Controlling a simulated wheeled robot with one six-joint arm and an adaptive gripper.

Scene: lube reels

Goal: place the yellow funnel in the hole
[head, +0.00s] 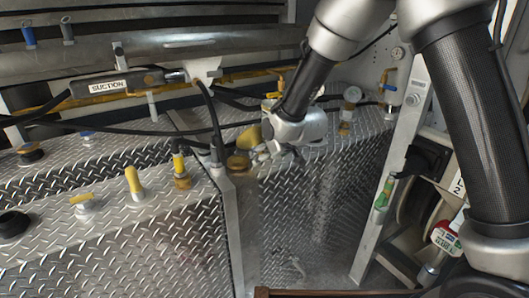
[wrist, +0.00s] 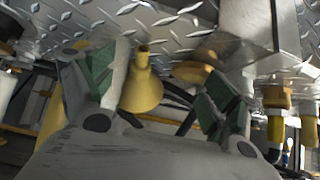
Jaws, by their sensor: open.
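The yellow funnel (head: 248,137) shows just left of my gripper (head: 262,153) in the head view, partly hidden by it. In the wrist view the funnel (wrist: 144,90) appears between the open fingers, nearer the left one, its narrow spout toward the diamond plate. My gripper (wrist: 155,92) is open, with green pads apart on both sides. A round brass fitting (head: 238,163) lies on the plate below the funnel in the head view; a brass disc (wrist: 195,72) shows right of the funnel in the wrist view. I cannot tell whether the spout is in a hole.
A yellow-topped fitting (head: 180,166), a yellow handle (head: 134,180) and a yellow valve (head: 82,200) stand on the plate to the left. A black hose and a bar labelled SUCTION (head: 108,86) run behind. A metal upright (head: 393,165) stands to the right.

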